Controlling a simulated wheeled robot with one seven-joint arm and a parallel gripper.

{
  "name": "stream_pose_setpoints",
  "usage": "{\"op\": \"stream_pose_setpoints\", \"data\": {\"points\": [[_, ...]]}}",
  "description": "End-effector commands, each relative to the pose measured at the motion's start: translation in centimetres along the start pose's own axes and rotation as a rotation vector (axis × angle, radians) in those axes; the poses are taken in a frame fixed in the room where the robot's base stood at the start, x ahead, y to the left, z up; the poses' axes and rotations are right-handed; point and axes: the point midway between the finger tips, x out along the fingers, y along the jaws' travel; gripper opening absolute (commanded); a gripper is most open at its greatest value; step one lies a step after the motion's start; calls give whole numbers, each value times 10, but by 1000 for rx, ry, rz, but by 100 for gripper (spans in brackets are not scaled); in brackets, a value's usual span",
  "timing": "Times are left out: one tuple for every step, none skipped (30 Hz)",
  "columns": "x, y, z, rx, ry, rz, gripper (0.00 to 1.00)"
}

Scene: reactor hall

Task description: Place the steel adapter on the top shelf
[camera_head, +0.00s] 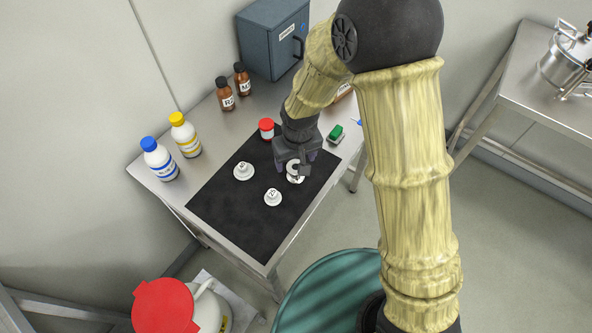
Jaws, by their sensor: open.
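My gripper (297,166) is open and points down over the right part of a black mat (227,207). A small pale, round, stepped piece (294,178) sits right under and between its fingers; I cannot tell whether they touch it. Two similar labelled pieces stand apart on the mat, one at the left (243,172) and one nearer the front (273,198). Their labels are too small to read, so I cannot tell which is the steel adapter. I cannot make out a top shelf in this view.
The mat lies on a steel table (211,115). On it are a blue-capped bottle (160,160), a yellow-capped bottle (185,136), two brown bottles, a red-capped jar (267,129), a green block (336,133) and a grey cabinet (272,45). The mat's front is clear.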

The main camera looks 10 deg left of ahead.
Motion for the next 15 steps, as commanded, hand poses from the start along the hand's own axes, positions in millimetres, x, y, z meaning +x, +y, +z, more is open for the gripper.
{"op": "stream_pose_setpoints", "data": {"points": [[7,0,0,0,-3,0,72],[9,0,0,0,-2,0,72],[12,0,0,0,0,0,72],[13,0,0,0,0,0,72],[14,0,0,0,1,0,72],[15,0,0,0,1,0,72],[15,0,0,0,1,0,72],[14,0,0,1,1,0,72],[14,0,0,0,1,0,72],[14,0,0,0,1,0,72],[14,0,0,0,1,0,72],[14,0,0,0,1,0,72],[14,0,0,0,1,0,72],[15,0,0,0,1,0,72],[16,0,0,0,0,0,72]]}}
